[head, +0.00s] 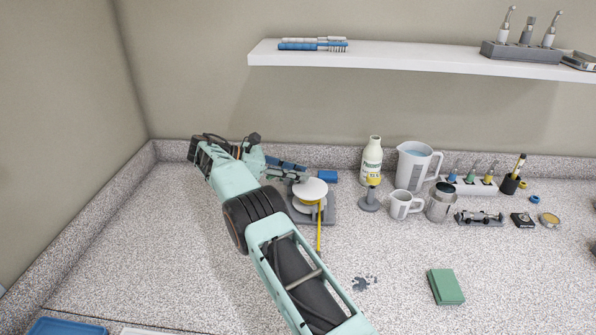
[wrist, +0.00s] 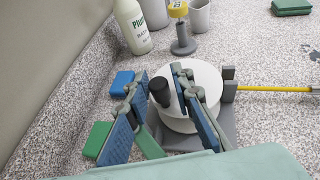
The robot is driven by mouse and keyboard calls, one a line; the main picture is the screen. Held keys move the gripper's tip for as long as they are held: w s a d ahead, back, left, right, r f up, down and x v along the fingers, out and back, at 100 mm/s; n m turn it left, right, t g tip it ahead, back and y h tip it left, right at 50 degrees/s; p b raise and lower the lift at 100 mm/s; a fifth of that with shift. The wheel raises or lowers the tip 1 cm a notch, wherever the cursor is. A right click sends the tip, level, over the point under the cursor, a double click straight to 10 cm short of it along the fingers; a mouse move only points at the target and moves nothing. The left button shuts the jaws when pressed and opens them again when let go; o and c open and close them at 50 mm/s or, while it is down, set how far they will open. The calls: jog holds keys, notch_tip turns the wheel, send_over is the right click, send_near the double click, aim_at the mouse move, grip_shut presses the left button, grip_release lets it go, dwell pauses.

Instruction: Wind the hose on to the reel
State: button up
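The white reel (head: 311,189) stands on a grey base (head: 328,213) at the back of the counter. It also shows in the wrist view (wrist: 205,78). The yellow hose (head: 319,236) runs from the reel's side toward the front of the counter; in the wrist view the hose (wrist: 272,88) runs straight off to the right. A black upright knob (wrist: 160,91) stands at the reel's near side. My gripper (wrist: 160,108) is open, with its blue-padded fingers apart on either side of the knob. I cannot tell whether either finger touches it.
A blue block (head: 327,176) and a green block (wrist: 97,139) lie beside the reel. A grey stand with a yellow top (head: 370,197), white bottle (head: 371,160), jug (head: 411,167) and mug (head: 402,205) are to its right. A green sponge (head: 445,287) lies in front. The left counter is clear.

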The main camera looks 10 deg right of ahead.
jog(key=shift+o, duration=1)
notch_tip(320, 180, up, 10)
jog(key=shift+r, duration=0.1)
